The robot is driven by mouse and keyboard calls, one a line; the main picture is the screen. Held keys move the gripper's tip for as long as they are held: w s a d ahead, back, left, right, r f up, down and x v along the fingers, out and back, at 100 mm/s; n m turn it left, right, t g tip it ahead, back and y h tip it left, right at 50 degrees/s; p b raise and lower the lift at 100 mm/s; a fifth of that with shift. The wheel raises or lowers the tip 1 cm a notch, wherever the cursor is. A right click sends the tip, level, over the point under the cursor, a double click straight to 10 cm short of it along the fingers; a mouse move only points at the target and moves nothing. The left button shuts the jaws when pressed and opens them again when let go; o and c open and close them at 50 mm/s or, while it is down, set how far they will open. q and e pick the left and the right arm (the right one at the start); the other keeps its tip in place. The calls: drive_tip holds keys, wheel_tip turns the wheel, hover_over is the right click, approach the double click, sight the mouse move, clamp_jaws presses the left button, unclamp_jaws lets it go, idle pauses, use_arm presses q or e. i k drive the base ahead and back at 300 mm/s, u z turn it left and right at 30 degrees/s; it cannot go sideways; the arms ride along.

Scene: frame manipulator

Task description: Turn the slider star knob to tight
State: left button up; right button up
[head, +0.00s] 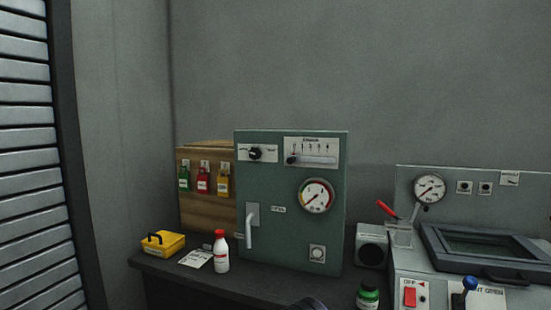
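No part labelled as a slider star knob can be made out clearly. A green cabinet (265,200) stands on the dark bench. On its upper right is a slider panel (311,153) with a scale, and a small dark slider knob (291,160) sits at the left end of its slot. On its upper left is a round black knob (255,154) on a white plate. A dark rounded shape (308,304) is cut off at the bottom edge, and I cannot tell what it is. Neither gripper is in view.
A grey machine (400,258) at right has a framed window lid (480,245), a red-handled lever (386,208), a red switch (409,297) and a blue-topped lever (469,284). A white bottle (221,252), yellow box (163,243) and green jar (367,296) stand on the bench (185,275).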

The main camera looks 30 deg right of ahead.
sight(255, 153)
drive_tip(key=k, duration=0.2)
drive_tip(key=z, duration=1.25)
